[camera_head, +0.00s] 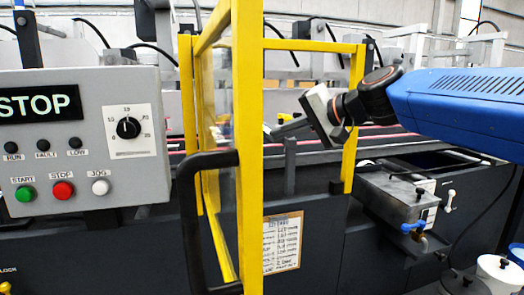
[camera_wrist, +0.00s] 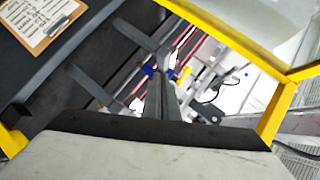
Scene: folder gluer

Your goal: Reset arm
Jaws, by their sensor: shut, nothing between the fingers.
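My gripper (camera_head: 291,128) is in the upper middle of the head view, at the end of my blue arm. It points left, near the opening of a yellow guard frame (camera_head: 248,140). In the wrist view its fingers (camera_wrist: 167,103) lie close together in the middle, shut with nothing between them. The yellow frame also crosses the upper right of the wrist view (camera_wrist: 225,40). I see no object held or touched by the fingers.
A grey control panel (camera_head: 85,140) with a STOP display stands at left. The guard door has a black handle (camera_head: 190,215). A clipboard (camera_head: 282,243) hangs on the machine's dark front.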

